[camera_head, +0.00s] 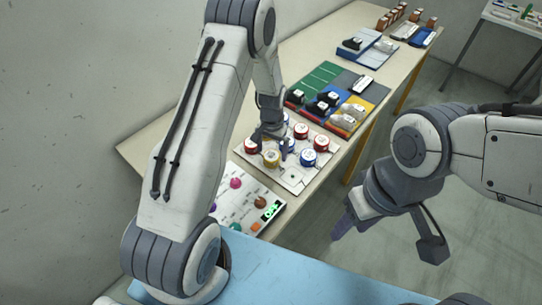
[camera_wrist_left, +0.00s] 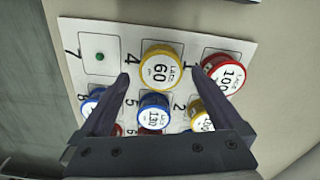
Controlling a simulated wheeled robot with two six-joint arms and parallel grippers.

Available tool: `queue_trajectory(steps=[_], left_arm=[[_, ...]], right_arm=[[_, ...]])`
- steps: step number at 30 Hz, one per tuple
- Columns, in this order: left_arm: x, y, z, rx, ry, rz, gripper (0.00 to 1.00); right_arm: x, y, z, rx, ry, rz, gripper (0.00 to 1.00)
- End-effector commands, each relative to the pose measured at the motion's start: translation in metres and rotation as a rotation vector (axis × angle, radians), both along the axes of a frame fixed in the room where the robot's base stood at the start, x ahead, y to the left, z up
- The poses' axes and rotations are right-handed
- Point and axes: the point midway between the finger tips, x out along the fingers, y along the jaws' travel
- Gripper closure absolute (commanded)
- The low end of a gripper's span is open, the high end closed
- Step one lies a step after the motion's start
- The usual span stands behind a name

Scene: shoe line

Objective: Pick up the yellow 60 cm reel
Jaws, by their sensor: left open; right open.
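The yellow reel marked 60 (camera_wrist_left: 162,66) stands on a numbered white board, at the cell marked 4. In the left wrist view it lies between and beyond the two fingertips of my left gripper (camera_wrist_left: 161,76), which is open and empty. My right gripper (camera_head: 345,222) is open, empty and away from the board, over the floor side.
A red reel marked 100 (camera_wrist_left: 225,76) stands close beside the yellow one, and a blue reel marked 130 (camera_wrist_left: 153,116) is behind it. Another yellow reel (camera_wrist_left: 202,118) is partly hidden by the gripper. The cell marked 7 (camera_wrist_left: 99,57) is empty. A control panel (camera_head: 246,200) lies nearer.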

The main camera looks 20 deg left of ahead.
Motion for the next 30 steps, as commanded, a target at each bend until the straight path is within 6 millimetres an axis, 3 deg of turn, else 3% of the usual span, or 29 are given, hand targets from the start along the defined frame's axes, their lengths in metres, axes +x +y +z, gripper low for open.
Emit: queue_trajectory(steps=[6,15,17,22,30], left_arm=[[0.001,0.001,-0.026,0.000,0.002,0.000,0.00],[0.001,0.001,-0.032,0.000,-0.001,-0.001,0.00],[0.001,0.001,-0.032,0.000,-0.001,-0.001,0.19],[0.001,0.001,-0.032,0.000,-0.001,0.000,0.84],[0.001,0.001,-0.031,0.000,-0.001,0.000,0.85]], right_arm=[[0.000,0.000,0.013,0.000,0.000,-0.001,0.50],[0.000,0.000,0.013,0.000,0.000,-0.001,0.50],[0.000,0.000,0.013,0.000,0.000,-0.001,0.50],[0.000,0.000,0.013,0.000,0.000,-0.001,0.50],[0.000,0.000,0.012,0.000,0.000,-0.001,0.50]])
